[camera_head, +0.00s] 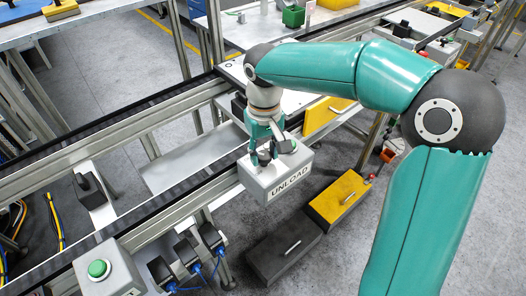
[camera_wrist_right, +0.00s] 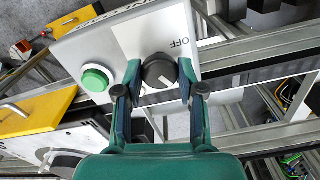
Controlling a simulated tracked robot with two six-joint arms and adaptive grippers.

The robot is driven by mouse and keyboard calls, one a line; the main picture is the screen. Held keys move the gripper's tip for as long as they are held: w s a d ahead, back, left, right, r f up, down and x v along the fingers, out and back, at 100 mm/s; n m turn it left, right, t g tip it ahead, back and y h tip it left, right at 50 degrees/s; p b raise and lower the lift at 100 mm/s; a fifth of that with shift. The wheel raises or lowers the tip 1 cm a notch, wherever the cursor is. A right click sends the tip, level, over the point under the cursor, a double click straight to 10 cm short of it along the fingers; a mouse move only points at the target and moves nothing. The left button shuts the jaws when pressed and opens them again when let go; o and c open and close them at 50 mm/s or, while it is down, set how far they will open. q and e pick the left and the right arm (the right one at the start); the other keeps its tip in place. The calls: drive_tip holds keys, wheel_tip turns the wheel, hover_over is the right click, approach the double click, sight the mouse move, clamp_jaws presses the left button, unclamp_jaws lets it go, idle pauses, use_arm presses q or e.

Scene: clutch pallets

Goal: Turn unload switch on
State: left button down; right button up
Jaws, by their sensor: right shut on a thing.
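The grey unload box (camera_head: 279,185), with UNLOAD on its front, sits by the conveyor in the head view. In the right wrist view its top face (camera_wrist_right: 110,40) carries a black rotary switch knob (camera_wrist_right: 158,68) with a pale mark and an OFF label beside it. My right gripper (camera_head: 264,157) reaches down onto the box top. Its two fingers (camera_wrist_right: 159,76) stand on either side of the knob and are shut on it. The fingers hide part of the knob's sides. My left gripper is not in view.
A green button (camera_wrist_right: 96,78) sits on the same box, beside the knob. Another grey box with a green button (camera_head: 98,268) stands at the lower left. Yellow (camera_head: 341,196) and dark (camera_head: 284,250) drawer-like blocks are below.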

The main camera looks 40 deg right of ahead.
sight(264, 154)
idle(0.5)
drive_tip(key=o, duration=1.1)
drive_tip(key=shift+o, duration=0.2)
wheel_tip(264, 154, up, 12)
